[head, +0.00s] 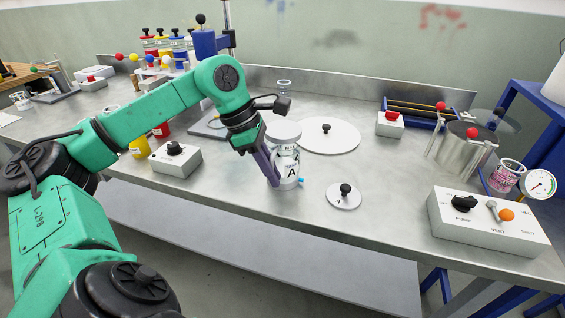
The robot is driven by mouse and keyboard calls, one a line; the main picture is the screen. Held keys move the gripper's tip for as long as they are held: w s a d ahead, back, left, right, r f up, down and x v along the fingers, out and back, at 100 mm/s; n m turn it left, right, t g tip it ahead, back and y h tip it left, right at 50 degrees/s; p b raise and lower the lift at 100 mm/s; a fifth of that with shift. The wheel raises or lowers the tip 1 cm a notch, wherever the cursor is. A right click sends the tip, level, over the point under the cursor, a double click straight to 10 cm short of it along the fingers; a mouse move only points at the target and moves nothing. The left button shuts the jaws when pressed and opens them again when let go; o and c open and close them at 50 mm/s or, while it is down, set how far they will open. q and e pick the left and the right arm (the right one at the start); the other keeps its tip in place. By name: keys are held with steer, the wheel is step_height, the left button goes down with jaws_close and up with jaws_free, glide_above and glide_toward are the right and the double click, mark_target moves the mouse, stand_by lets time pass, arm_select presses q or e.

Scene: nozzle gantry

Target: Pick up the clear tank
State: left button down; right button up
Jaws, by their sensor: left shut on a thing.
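The clear tank (289,165) is a see-through cylinder with a pale round top and a label marked A. It is upright near the middle of the steel bench, with a small blue fitting low on its right side. My left gripper (274,176) reaches down from the upper left and is shut on the tank. One purplish-grey finger lies against the tank's left side; the other finger is hidden. I cannot tell whether the tank's base touches the bench. My right gripper is out of view.
A white switch box (177,160) stands left, a control box (486,222) right. The bench (270,214) is clear in front.

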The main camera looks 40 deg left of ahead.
arm_select(q)
steer(key=shift+w+r, duration=0.1)
steer(key=shift+r, duration=0.1)
stand_by(0.3)
step_height(320, 180, up, 20)
steer(key=p, duration=1.1)
steer(key=shift+f+p, duration=0.15)
steer(key=shift+p, duration=0.15)
